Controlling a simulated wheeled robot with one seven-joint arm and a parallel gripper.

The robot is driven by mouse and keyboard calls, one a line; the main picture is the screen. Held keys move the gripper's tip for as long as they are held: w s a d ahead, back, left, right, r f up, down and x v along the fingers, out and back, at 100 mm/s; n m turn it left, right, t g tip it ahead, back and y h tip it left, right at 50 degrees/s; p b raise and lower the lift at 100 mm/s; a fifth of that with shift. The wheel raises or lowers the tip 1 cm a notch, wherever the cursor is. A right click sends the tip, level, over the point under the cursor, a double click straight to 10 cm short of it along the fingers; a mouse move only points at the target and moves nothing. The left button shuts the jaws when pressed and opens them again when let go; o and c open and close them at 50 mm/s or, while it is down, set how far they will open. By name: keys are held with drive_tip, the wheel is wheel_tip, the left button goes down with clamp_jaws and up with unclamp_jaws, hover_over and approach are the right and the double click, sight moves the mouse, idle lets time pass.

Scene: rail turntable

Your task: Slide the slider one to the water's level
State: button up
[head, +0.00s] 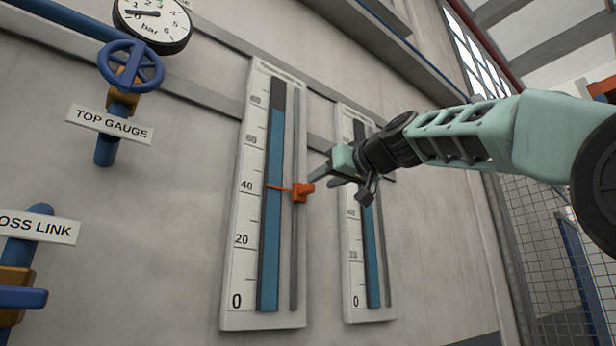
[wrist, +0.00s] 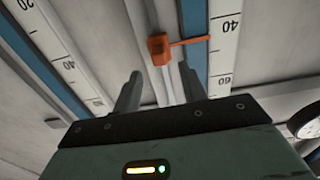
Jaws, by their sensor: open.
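The left level gauge (head: 236,262) is a white board with a numbered scale and a blue water column (head: 272,230). In the wrist view the slider (wrist: 158,49) lies ahead of the fingertips. My gripper (head: 325,174) is open and empty, just right of the slider and apart from it; the wrist view shows its two fingers (wrist: 160,84) spread.
A second gauge (head: 355,270) stands to the right, partly behind my gripper and arm. On the left are a dial (head: 153,20), a blue valve wheel (head: 131,67) and a sign reading TOP GAUGE (head: 109,124). The rail above the slider looks clear.

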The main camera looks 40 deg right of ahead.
sight(312, 186)
drive_tip(key=w+p, duration=0.2)
drive_tip(key=w, duration=0.4)
drive_tip(key=shift+w+a, duration=0.1)
drive_tip(key=shift+w, duration=0.3)
